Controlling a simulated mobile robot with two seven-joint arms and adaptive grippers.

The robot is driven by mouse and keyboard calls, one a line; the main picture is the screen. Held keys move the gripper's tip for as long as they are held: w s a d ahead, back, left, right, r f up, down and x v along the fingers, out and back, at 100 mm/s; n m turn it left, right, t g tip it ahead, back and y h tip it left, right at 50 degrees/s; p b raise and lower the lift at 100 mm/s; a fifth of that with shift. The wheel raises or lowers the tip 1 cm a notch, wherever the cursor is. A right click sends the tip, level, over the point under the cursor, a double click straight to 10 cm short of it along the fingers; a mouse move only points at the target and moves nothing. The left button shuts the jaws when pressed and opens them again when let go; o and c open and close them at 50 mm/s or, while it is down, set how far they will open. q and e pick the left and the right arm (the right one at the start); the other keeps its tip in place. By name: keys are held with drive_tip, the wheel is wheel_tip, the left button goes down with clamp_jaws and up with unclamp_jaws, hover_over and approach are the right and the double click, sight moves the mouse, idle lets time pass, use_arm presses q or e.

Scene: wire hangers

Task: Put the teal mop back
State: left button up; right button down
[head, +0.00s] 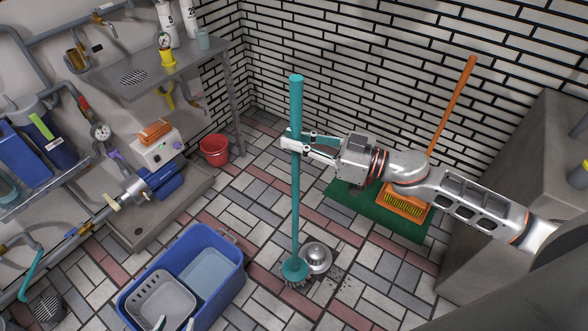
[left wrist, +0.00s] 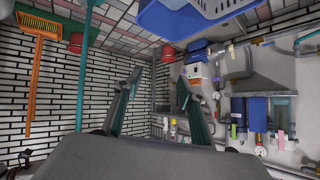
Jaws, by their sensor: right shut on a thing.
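The teal mop (head: 296,200) stands nearly upright, its round head (head: 295,269) low at the tiled floor; I cannot tell whether it touches. It also shows in the left wrist view (left wrist: 84,60), upside down. My right gripper (head: 296,143) is shut around the upper part of its handle. My left gripper (head: 175,325) shows only its fingertips at the bottom edge, over the blue bucket. In the left wrist view its fingers (left wrist: 160,100) are spread with nothing between them.
A silver dome (head: 316,257) sits beside the mop head, with dark specks near it. An orange broom (head: 452,105) stands on a green mat (head: 370,212). The blue bucket (head: 222,240) with a grey wringer is at front left. A red bucket (head: 214,150) stands by the sink shelf.

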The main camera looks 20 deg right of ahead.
sight(295, 166)
drive_tip(key=shift+f+b, duration=1.55)
drive_tip(key=shift+f, duration=2.7)
drive_tip(key=shift+r, duration=0.2)
use_arm(q)
drive_tip(key=shift+w+a+f, duration=0.15)
drive_tip(key=shift+w+f, duration=0.05)
drive_tip(key=shift+f, duration=0.7)
use_arm(e)
drive_tip(key=shift+f, duration=0.1)
drive_tip(key=c, duration=2)
unclamp_jaws()
drive_tip(key=shift+f, duration=0.2)
use_arm(q)
drive_tip(key=shift+f, duration=0.1)
use_arm(e)
drive_tip(key=shift+r, duration=0.1)
